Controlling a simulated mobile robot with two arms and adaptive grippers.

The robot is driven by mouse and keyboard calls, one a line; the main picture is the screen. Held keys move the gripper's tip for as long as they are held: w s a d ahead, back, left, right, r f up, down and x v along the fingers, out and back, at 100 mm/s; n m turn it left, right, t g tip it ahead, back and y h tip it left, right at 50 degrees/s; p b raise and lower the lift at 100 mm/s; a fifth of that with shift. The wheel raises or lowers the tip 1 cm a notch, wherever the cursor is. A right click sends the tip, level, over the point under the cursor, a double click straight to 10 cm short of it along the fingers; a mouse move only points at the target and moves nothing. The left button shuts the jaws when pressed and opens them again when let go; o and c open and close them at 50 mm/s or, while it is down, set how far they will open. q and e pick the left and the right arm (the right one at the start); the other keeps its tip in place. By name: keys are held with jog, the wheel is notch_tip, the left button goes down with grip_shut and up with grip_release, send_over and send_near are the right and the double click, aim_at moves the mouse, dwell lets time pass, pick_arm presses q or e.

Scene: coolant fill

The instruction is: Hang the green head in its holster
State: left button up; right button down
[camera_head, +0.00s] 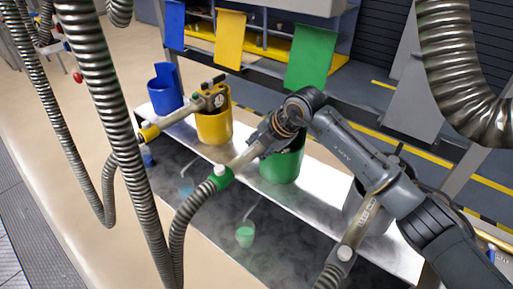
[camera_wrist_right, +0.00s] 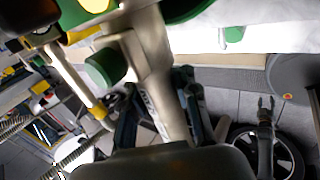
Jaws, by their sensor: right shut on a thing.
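The green head, a metal pipe with a green collar (camera_head: 221,176), slants over the bench in the head view, its hose running down. My right gripper (camera_head: 272,135) is shut on it near its upper end. The head's metal body (camera_wrist_right: 150,60) fills the middle of the right wrist view. The green holster (camera_head: 284,168) is a round cup on the bench shelf. The gripper and the head's upper end are at its rim and hide part of it; I cannot tell whether the head is inside. My left gripper (camera_wrist_right: 265,103) appears open and empty near a wheel.
A yellow head (camera_head: 180,115) rests in the yellow holster (camera_head: 214,127); a blue holster (camera_head: 165,92) stands left of it. A grey head (camera_head: 350,235) is at the right. Hoses (camera_head: 110,110) hang at the left. Coloured flags (camera_head: 312,57) hang behind.

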jog(key=shift+f+b, duration=0.5)
jog(key=shift+f, duration=0.35)
jog(key=c, duration=0.9)
grip_release()
jog(key=shift+c, duration=0.2)
jog(key=v, duration=1.2)
